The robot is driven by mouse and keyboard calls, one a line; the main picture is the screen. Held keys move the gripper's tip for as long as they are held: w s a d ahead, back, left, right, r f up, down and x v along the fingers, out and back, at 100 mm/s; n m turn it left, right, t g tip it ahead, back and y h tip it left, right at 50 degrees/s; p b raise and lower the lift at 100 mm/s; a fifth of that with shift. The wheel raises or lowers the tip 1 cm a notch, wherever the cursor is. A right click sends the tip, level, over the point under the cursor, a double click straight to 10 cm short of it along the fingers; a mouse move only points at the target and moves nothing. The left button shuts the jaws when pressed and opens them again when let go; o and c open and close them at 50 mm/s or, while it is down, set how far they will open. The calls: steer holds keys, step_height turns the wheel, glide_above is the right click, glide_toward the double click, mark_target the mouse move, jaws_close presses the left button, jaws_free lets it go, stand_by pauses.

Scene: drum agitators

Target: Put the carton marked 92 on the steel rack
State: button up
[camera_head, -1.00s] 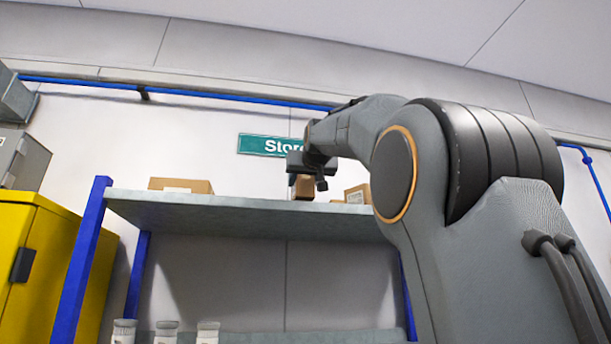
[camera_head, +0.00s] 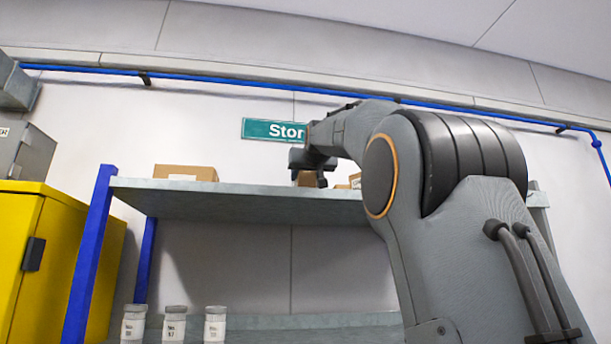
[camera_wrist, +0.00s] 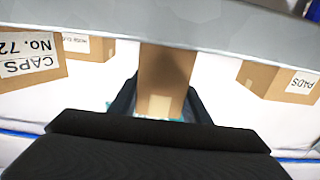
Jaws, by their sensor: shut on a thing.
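My gripper (camera_head: 309,178) is at the upper shelf of the steel rack (camera_head: 230,204), reaching in from the right. It is shut on a small brown carton (camera_head: 305,179). In the wrist view the carton (camera_wrist: 166,75) sits between the two dark fingers (camera_wrist: 160,100). No number can be read on the side that shows. The carton is at the height of the shelf top; I cannot tell whether it touches the shelf. The grey shelf edge (camera_wrist: 230,30) crosses the top of the wrist view.
Another carton (camera_head: 185,172) stands left on the shelf, and one (camera_head: 355,181) stands right, partly behind my arm. Three jars (camera_head: 174,325) stand below. A yellow cabinet (camera_head: 75,250) is left.

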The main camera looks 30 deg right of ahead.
steer(key=o, duration=1.3)
steer(key=shift+c, duration=0.2)
steer(key=shift+s, duration=0.15)
steer(key=b+v, duration=0.4)
steer(key=v, duration=0.3)
steer(key=shift+s+a+r, duration=0.1)
steer(key=shift+s, duration=0.2)
